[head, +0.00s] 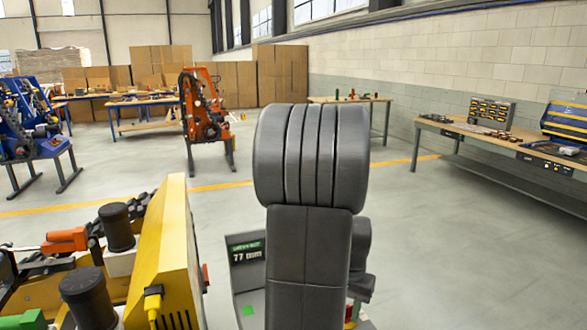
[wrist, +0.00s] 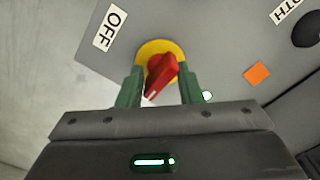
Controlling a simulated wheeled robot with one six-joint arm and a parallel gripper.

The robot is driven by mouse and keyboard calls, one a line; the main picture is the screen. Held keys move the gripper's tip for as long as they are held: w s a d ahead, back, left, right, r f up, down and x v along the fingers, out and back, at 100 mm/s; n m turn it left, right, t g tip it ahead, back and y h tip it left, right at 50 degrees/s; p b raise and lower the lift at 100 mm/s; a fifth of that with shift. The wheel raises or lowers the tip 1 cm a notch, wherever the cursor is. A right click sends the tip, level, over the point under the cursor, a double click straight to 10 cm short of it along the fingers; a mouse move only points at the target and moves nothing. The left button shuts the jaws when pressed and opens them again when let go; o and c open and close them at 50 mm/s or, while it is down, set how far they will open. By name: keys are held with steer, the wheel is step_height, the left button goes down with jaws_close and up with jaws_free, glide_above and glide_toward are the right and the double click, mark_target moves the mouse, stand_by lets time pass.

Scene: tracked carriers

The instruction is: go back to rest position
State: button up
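In the wrist view, my gripper (wrist: 161,82) has its two green fingers apart, one on each side of a red rotary knob (wrist: 160,72). The knob stands on a yellow disc (wrist: 150,46) on a grey panel (wrist: 205,40). The knob looks tilted, with its white mark toward the lower left. I see no clear contact between fingers and knob.
The panel bears an OFF label (wrist: 110,27) and an orange square (wrist: 257,75). A workbench (head: 500,140) lines the right wall. Floor between is clear.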

steer(key=shift+n, duration=0.7)
steer(key=shift+r, duration=0.1)
